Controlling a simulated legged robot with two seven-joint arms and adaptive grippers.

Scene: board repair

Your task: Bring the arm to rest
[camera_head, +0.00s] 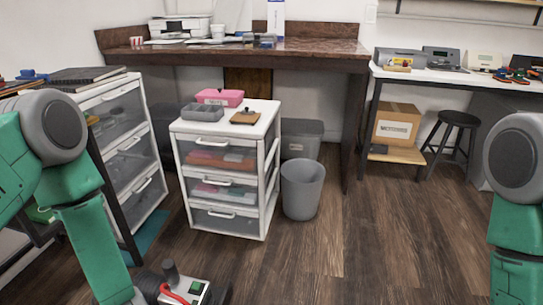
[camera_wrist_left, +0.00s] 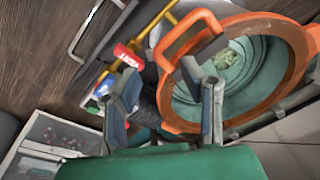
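My left arm (camera_head: 85,225) hangs at the left of the head view, and its gripper is out of that picture. In the left wrist view my left gripper (camera_wrist_left: 165,88) has its two fingers spread apart, with no object visibly held between them. An orange-rimmed round container (camera_wrist_left: 291,88) with a teal inside lies behind the right finger. Whether it touches the finger I cannot tell. My right arm (camera_head: 514,205) shows at the right edge of the head view; its gripper is out of view.
A white drawer unit (camera_head: 255,133) with a grey tray (camera_head: 202,112) and a pink box (camera_head: 219,97) stands ahead. A grey bin (camera_head: 301,190) is beside it. Another drawer unit (camera_head: 133,165) is at the left. A black stool (camera_head: 458,119) stands under the right bench. The centre-right floor is clear.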

